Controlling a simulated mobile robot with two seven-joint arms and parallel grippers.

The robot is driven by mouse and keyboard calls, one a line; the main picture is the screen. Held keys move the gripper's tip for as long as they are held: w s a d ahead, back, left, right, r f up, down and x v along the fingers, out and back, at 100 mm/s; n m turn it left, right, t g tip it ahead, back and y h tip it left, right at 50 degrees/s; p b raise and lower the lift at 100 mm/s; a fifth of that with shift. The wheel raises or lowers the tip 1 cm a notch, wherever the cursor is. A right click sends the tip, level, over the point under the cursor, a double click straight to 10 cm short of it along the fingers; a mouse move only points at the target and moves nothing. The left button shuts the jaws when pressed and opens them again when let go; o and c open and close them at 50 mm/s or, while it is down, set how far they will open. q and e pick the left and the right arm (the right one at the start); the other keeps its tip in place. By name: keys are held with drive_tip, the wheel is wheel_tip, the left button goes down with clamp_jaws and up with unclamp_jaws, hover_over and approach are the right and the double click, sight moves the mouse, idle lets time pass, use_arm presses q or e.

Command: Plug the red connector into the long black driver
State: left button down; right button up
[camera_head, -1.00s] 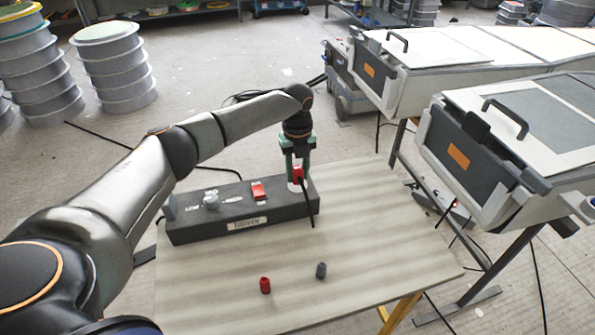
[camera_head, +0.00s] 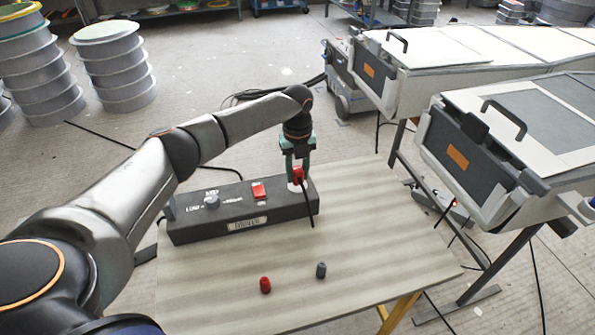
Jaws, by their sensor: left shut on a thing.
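The long black driver (camera_head: 240,211) lies on the wooden table. It has a knob at its left, a red switch (camera_head: 259,191) near its middle and a pale round socket area at its right end. My left gripper (camera_head: 298,172) points down over that right end and is shut on the red connector (camera_head: 298,175). A short black cable (camera_head: 307,207) hangs from the connector over the driver's front. The connector is upright at the socket; I cannot tell how deeply it sits. My right gripper is not in view.
A red cap (camera_head: 265,285) and a grey cap (camera_head: 321,270) stand on the table (camera_head: 390,235) in front of the driver. The table's right side is clear. Large grey mould units (camera_head: 510,150) stand to the right, and stacked drums (camera_head: 113,65) at the back left.

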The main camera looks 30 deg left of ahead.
sight(298, 168)
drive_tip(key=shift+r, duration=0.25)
use_arm(q)
drive_tip(key=shift+p, duration=0.35)
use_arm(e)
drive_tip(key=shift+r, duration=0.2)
use_arm(q)
drive_tip(key=shift+p, duration=0.3)
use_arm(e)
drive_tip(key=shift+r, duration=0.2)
use_arm(q)
drive_tip(key=shift+f+b, duration=0.4)
drive_tip(key=shift+f, duration=0.25)
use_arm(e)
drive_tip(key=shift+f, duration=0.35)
use_arm(q)
drive_tip(key=shift+c, duration=2.2)
unclamp_jaws()
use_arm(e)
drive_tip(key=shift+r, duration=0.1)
use_arm(q)
drive_tip(key=shift+r, duration=0.15)
wheel_tip(298, 168, up, 12)
drive_tip(key=p, duration=0.1)
drive_tip(key=shift+r, duration=0.2)
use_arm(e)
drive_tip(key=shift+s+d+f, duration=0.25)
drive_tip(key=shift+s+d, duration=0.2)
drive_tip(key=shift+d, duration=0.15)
